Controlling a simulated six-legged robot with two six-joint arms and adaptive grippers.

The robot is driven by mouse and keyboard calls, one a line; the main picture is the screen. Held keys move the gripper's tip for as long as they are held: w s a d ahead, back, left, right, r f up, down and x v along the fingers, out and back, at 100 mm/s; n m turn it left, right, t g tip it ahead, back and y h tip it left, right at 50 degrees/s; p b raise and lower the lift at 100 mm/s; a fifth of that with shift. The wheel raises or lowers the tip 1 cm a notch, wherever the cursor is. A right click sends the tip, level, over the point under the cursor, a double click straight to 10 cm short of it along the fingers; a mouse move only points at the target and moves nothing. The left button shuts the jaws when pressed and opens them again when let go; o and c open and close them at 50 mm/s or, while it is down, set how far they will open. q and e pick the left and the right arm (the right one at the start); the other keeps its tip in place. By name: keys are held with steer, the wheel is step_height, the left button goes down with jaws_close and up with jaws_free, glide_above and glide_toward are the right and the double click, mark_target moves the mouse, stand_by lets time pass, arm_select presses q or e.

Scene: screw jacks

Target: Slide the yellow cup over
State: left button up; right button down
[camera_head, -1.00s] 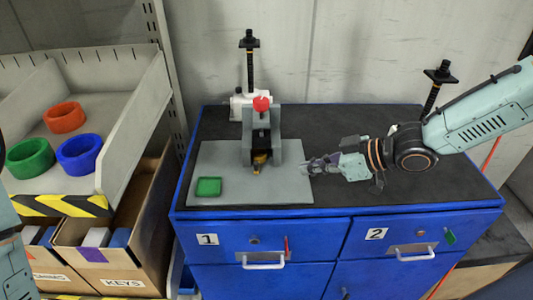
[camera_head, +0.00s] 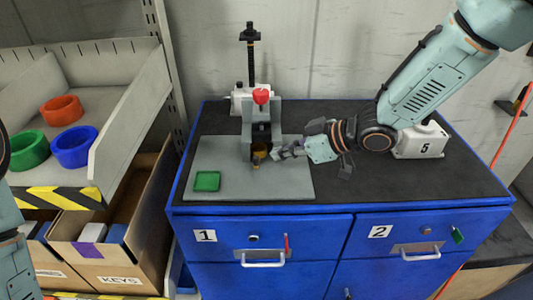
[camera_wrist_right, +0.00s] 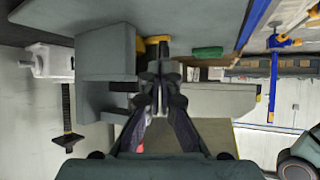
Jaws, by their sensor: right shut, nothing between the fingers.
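The small yellow cup (camera_head: 259,153) sits low at the front of the grey fixture (camera_head: 247,130), between its upright walls. In the right wrist view a yellow piece (camera_wrist_right: 155,40) shows just beyond the fingers, partly hidden by them. My right gripper (camera_head: 277,154) is shut and empty, with its fingertips close to the right side of the cup. I cannot tell whether they touch it. The fingers also show shut in the right wrist view (camera_wrist_right: 160,76). My left gripper is outside the view.
The fixture stands on a grey plate (camera_head: 285,185) with a green tray (camera_head: 207,181) at its front left. A white jack base marked 5 (camera_head: 420,142) stands right, behind my arm. Orange, green and blue rings lie on the left shelf.

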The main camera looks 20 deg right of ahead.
mark_target(256, 157)
steer(key=w+a, duration=0.2)
steer(key=a, duration=0.1)
steer(key=shift+w+a, duration=0.3)
steer(key=shift+w, duration=0.05)
steer(key=shift+w+f, duration=0.1)
steer(key=shift+f, duration=0.5)
steer(key=shift+d+f, duration=0.1)
steer(key=shift+f, duration=0.05)
steer(key=shift+s+d, duration=0.1)
steer(key=shift+s, duration=0.15)
steer(key=shift+f, duration=0.1)
